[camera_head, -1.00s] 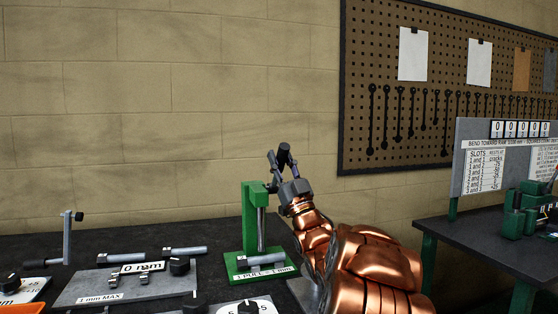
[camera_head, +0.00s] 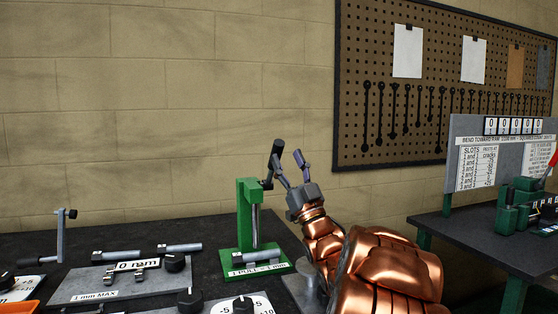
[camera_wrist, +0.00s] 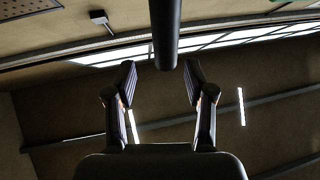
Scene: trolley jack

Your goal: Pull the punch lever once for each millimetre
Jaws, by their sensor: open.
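The green punch press (camera_head: 245,215) stands on the dark bench, with a plate at its foot reading "1 PULL = 1 mm". Its punch lever (camera_head: 276,152) has a black handle that points up and slightly right. My gripper (camera_head: 290,160) is open just right of the handle in the head view, fingers pointing up. In the wrist view the black handle (camera_wrist: 165,32) comes down from the top, in line with the gap between the open fingers (camera_wrist: 160,78). I see no finger closed on it; exact depth is unclear.
Left of the press is a grey plate (camera_head: 85,288) marked "1 mm MAX", with a "0 mm" display (camera_head: 138,265), bolts and a black knob. A dial plate (camera_head: 240,305) is in front. A second table (camera_head: 480,245) with a green machine stands at the right.

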